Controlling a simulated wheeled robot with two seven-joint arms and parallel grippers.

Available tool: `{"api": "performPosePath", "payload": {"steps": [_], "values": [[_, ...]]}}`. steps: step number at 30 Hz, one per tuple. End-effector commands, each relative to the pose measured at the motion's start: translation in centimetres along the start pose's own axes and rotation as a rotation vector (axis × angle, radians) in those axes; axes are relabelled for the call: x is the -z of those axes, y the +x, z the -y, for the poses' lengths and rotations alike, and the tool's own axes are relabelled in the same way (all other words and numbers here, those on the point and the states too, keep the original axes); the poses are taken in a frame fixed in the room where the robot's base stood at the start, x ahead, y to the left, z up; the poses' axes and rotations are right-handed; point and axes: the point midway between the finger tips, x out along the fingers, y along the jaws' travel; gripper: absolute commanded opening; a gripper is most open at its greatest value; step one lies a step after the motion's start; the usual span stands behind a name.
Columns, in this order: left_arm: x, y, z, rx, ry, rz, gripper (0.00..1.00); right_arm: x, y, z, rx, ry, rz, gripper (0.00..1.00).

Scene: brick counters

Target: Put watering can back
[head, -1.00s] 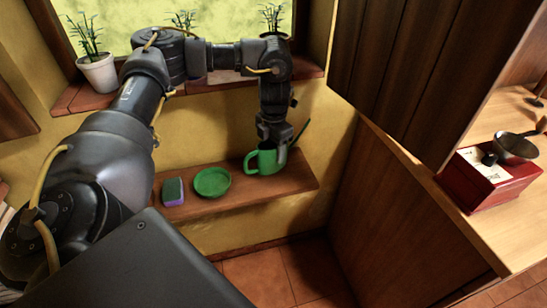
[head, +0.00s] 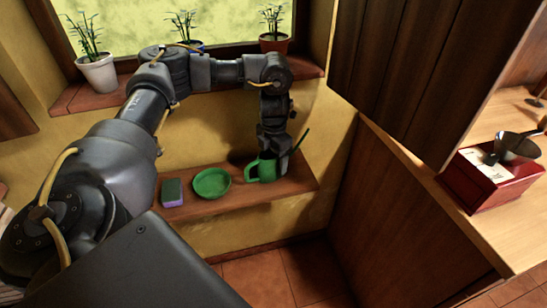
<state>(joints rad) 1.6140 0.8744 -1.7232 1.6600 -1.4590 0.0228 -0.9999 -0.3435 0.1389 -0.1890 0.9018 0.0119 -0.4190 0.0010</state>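The green watering can (head: 265,171) is at the right part of the low wooden shelf (head: 300,188), upright, its handle to the left and its thin dark spout pointing up to the right. My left gripper (head: 274,158) reaches down from above and is shut on the can's upper part; the gripper hides part of the can. The can's base looks at shelf level, but firm contact is hard to tell. My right gripper is not in view.
A green bowl (head: 212,184) and a sponge (head: 173,192) stand left of the can. Potted plants (head: 98,72) line the windowsill above. A dark wooden cabinet side (head: 390,215) is close on the right. A red coffee grinder (head: 495,180) stands on the right counter.

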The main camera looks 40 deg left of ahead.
Motion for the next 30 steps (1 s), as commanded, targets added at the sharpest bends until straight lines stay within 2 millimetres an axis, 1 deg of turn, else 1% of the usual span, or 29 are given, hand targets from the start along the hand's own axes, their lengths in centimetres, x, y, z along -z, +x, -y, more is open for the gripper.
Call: {"api": "performPosePath", "payload": {"steps": [8,11,14,19,22,24,27,30], "values": [[0.0,-0.1,0.0,0.0,0.0,0.0,0.73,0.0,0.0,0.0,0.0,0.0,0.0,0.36],[-0.1,-0.8,0.0,-0.001,0.0,0.002,0.73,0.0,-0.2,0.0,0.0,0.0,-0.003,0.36],[-0.1,-2.3,0.0,-0.001,0.001,0.003,0.73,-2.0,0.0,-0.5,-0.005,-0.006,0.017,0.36],[-0.1,-6.0,0.0,-0.002,0.002,0.005,0.73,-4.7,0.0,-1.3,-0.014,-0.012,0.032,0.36],[-0.1,-8.1,0.0,-0.003,0.001,0.005,0.73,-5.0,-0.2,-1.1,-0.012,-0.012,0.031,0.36],[-0.1,-9.4,0.0,-0.002,0.001,0.004,0.73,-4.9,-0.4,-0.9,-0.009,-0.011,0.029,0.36],[-0.1,-10.8,0.0,-0.001,0.001,0.003,0.73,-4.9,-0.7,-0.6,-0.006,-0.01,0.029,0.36],[-0.1,-11.7,0.0,-0.001,0.001,0.001,0.73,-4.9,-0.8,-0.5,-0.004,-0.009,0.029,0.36]]}}
